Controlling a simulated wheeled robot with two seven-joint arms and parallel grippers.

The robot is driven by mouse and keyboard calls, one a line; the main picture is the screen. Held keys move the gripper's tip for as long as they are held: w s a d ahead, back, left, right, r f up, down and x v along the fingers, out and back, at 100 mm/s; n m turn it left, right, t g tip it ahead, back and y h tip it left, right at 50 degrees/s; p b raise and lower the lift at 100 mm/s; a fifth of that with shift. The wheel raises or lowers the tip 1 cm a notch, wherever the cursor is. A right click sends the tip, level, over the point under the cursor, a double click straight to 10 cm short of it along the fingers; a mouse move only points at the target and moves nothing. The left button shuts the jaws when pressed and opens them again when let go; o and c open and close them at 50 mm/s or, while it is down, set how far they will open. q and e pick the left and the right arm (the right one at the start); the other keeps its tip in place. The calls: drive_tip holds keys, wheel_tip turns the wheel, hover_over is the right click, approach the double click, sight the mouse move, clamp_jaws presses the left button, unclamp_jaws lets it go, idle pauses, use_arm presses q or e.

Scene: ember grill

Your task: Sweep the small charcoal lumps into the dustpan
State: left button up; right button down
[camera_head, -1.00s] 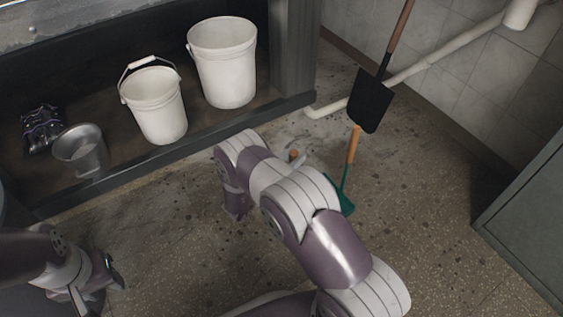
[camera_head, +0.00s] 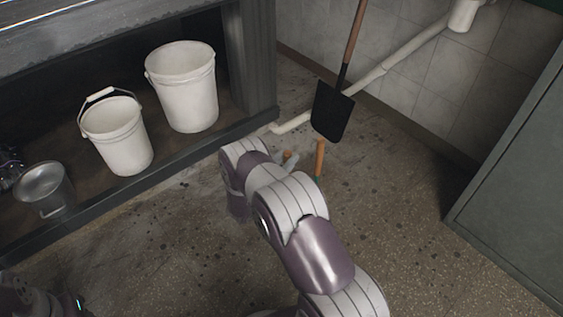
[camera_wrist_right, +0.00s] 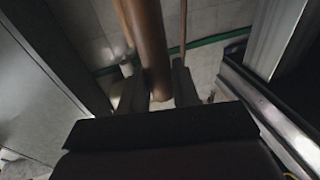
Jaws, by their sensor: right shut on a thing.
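My right gripper (camera_head: 286,160) is largely hidden behind my right arm in the head view. The right wrist view shows its two fingers (camera_wrist_right: 160,88) shut on a round brown wooden handle (camera_wrist_right: 147,40). Small dark bits (camera_head: 446,253) dot the floor; I cannot tell lumps from stains. Only part of my left wrist shows at bottom left.
Two white buckets (camera_head: 187,96) (camera_head: 122,145) and a metal pail (camera_head: 43,190) stand on the low shelf at left. A black shovel (camera_head: 331,112) stands by the tiled wall. A grey cabinet (camera_head: 520,190) bounds the right. Open floor (camera_head: 400,230) lies between.

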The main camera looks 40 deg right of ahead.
sight(286, 151)
drive_tip(key=shift+r+p, duration=2.4)
drive_tip(key=shift+r, duration=0.85)
drive_tip(key=shift+w+a, duration=0.1)
